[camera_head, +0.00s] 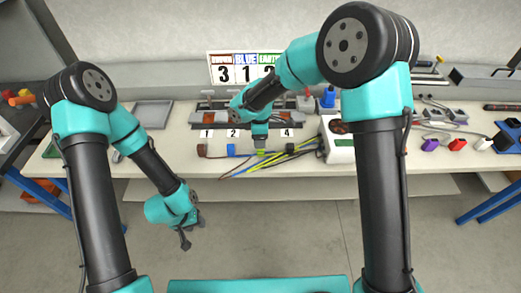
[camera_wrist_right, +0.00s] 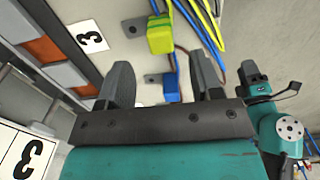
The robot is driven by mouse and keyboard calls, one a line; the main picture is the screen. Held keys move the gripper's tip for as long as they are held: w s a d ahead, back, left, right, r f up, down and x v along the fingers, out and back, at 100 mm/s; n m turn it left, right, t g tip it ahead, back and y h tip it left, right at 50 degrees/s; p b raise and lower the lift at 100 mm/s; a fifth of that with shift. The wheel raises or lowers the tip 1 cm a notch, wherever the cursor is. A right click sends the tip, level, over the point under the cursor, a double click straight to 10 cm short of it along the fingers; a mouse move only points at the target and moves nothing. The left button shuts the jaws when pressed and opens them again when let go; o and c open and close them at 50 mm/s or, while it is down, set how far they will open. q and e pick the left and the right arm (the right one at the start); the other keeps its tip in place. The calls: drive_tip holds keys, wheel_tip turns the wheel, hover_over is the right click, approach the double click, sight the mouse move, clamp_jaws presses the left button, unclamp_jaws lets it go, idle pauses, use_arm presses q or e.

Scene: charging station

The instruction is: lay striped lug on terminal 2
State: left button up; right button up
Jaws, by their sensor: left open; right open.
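The striped lug (camera_head: 261,152), with a yellow-green sleeve, lies on the bench below my right gripper (camera_head: 260,143). In the right wrist view the striped lug (camera_wrist_right: 160,36) shows beyond the gap between the open fingers (camera_wrist_right: 162,78), with the blue lug (camera_wrist_right: 172,85) nearer in that gap. The right gripper holds nothing. The card for terminal 2 (camera_head: 233,133) stands in front of the terminal row, which my right arm partly hides. My left gripper (camera_head: 186,238) is open and empty, low in front of the bench.
A brown lug (camera_head: 202,150) and a black lug (camera_head: 290,147) lie in the same row. Loose cables (camera_head: 285,158) run right to a white box (camera_head: 338,140). A sign (camera_head: 240,68) stands behind, partly hidden. A grey tray (camera_head: 153,113) sits left.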

drive_tip(key=shift+f, duration=0.8)
drive_tip(key=shift+d+f, duration=0.2)
drive_tip(key=shift+f, duration=2.4)
drive_tip(key=c, duration=1)
drive_tip(key=shift+r, duration=0.1)
